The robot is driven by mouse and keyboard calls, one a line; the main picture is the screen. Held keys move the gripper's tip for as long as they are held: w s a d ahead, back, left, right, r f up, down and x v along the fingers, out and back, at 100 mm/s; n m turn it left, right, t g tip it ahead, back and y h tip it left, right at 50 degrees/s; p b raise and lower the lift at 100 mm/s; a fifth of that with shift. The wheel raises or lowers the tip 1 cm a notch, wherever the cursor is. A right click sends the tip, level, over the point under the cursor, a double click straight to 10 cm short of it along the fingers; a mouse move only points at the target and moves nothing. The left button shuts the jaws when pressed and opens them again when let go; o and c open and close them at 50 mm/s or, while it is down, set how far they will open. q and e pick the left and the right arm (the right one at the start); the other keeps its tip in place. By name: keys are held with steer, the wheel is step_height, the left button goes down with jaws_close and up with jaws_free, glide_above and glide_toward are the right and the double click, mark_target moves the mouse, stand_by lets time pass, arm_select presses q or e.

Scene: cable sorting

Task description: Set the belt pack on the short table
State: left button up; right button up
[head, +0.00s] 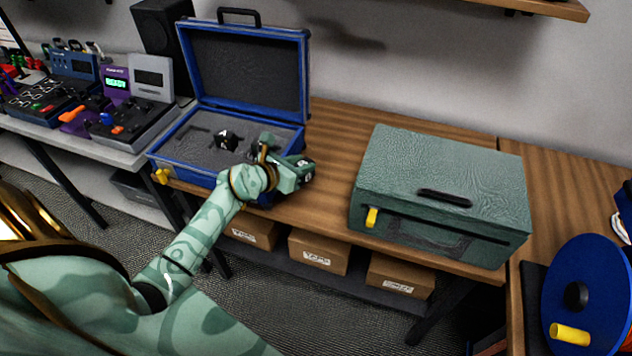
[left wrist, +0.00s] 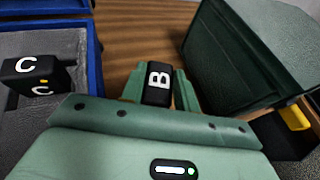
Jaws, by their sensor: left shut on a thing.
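A small black belt pack marked B (left wrist: 158,84) is between the fingers of my left gripper (head: 300,175), which is shut on it. In the left wrist view the fingers (left wrist: 156,92) press on both its sides. The gripper is just right of the open blue case (head: 184,172), over the wooden table (head: 335,140). I cannot tell whether the pack touches the tabletop. Another black pack marked C (left wrist: 36,75) sits in the grey foam of the case; it also shows in the head view (head: 228,140). My right gripper is not in view.
A closed green case (head: 440,185) with a yellow latch stands on the wooden table, with bare wood between it and the blue case. A blue reel (head: 590,290) is at the far right. Audio gear (head: 130,125) covers the grey table at left. Cardboard boxes (head: 318,252) sit below.

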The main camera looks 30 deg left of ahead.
arm_select(q)
steer(key=f, duration=0.1)
steer(key=w+d+f+b, duration=0.1)
steer(key=w+d+f, duration=0.1)
steer(key=f, duration=0.1)
steer(key=shift+d, duration=0.1)
steer(key=f+b, duration=0.1)
steer(key=f, duration=0.1)
steer(key=f+b, duration=0.1)
steer(key=shift+w+d+f+b, duration=0.1)
steer(key=shift+d+f+b, duration=0.1)
steer(key=shift+f+b, duration=0.2)
steer(key=shift+r, duration=0.2)
steer(key=shift+f, duration=0.1)
steer(key=o, duration=1.1)
steer(key=shift+c, duration=0.2)
